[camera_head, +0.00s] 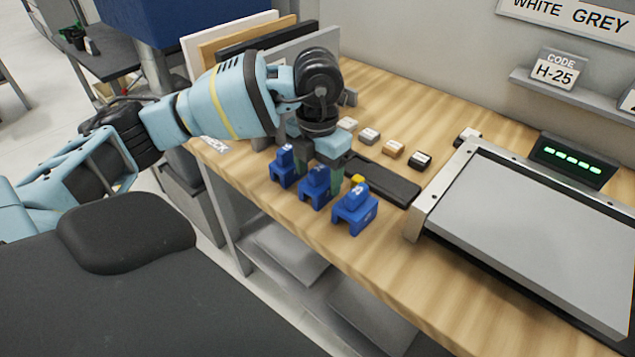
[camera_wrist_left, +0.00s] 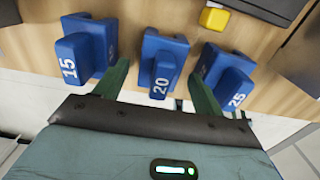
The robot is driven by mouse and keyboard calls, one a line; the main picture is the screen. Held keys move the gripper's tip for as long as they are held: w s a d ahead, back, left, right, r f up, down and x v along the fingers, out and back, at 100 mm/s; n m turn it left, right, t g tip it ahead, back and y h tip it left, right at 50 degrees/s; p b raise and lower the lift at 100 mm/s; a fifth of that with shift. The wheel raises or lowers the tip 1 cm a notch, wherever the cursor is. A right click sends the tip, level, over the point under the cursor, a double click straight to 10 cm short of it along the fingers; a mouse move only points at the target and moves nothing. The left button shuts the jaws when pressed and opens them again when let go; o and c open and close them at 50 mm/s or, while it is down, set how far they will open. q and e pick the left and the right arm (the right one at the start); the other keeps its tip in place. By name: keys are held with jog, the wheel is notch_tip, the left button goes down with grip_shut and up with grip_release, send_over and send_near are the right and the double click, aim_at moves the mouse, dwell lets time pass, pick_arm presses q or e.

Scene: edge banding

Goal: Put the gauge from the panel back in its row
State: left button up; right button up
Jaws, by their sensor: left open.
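Three blue gauges stand in a row along the front of the wooden bench: gauge 15 (camera_head: 284,168), gauge 20 (camera_head: 314,190) and gauge 25 (camera_head: 354,210). In the left wrist view they are gauge 15 (camera_wrist_left: 88,47), gauge 20 (camera_wrist_left: 162,62) and gauge 25 (camera_wrist_left: 226,72). My left gripper (camera_head: 318,168) is open over the row. In the left wrist view its green fingers (camera_wrist_left: 160,88) are on either side of gauge 20; contact cannot be told. The grey panel (camera_head: 545,235) lies in a metal-edged frame at the right, with no gauge on it. My right gripper is out of view.
A dark tray (camera_head: 388,184) and a yellow block (camera_head: 357,180) sit just behind the gauges. Several small sample blocks (camera_head: 392,149) line up further back. Boards (camera_head: 235,45) stand upright at the back left. The bench front right of gauge 25 is clear.

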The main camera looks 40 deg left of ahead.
pick_arm(q)
notch_tip(320, 180, up, 9)
jog(key=shift+f, duration=0.2)
